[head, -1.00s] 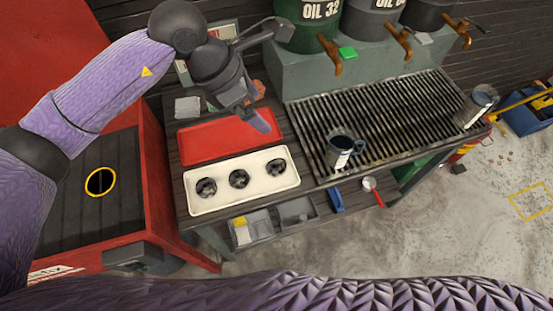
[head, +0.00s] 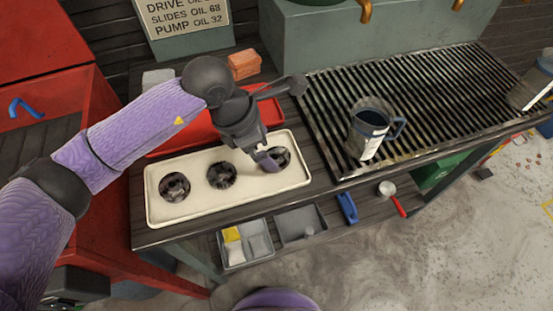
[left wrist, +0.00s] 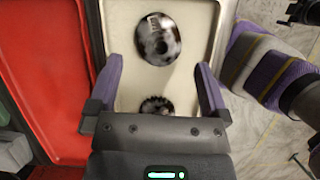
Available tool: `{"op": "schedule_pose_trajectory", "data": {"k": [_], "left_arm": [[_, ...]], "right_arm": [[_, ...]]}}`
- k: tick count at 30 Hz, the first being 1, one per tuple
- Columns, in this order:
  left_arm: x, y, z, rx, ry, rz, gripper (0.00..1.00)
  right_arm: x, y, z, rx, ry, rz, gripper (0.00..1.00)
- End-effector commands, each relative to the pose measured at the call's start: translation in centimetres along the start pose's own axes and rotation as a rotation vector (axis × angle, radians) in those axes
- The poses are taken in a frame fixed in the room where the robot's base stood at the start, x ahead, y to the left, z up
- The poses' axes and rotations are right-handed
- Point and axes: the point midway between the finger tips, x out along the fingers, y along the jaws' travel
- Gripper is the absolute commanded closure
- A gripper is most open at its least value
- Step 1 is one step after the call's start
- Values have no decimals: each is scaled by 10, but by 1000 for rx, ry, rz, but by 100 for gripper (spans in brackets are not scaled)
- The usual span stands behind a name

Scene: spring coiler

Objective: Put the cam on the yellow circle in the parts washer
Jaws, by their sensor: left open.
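Three dark round metal parts sit in a cream tray (head: 200,212): a left part (head: 174,187), a middle part (head: 221,175) and a right part (head: 282,157). I cannot tell which is the cam. My left gripper (head: 268,162) is open and empty, low over the right end of the tray, its finger partly covering the right part. In the left wrist view two round parts (left wrist: 157,39) show, one beyond the fingertips and one near the palm between the open fingers (left wrist: 157,80). The red parts washer (head: 50,115) stands at left; its yellow circle is out of view.
A red tray (head: 190,132) lies behind the cream tray. A dark jug (head: 370,125) stands on the slatted grate (head: 430,95) to the right. Below are small grey bins (head: 247,243) and a red-handled scoop (head: 388,190). An orange block (head: 244,64) sits behind.

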Motion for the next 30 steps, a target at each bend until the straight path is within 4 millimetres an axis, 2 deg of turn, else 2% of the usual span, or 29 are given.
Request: {"op": "schedule_pose_trajectory", "data": {"k": [1,6,13,14,27,30], "left_arm": [[17,0,0,-1,-1,-6,0],[43,1,2,0,1,-4,0],[43,1,3,0,0,-1,0],[43,1,3,1,0,-1,4],[43,1,3,0,0,-1,97],[43,1,3,0,-1,0,100]], "right_arm": [[10,-1,1,1,-8,-1,0],[19,-2,3,2,-21,-2,0],[18,-2,3,3,-22,-2,0],[18,-2,3,3,-22,-2,0],[18,-2,3,3,-21,-2,0],[18,-2,3,3,-20,-2,0]]}}
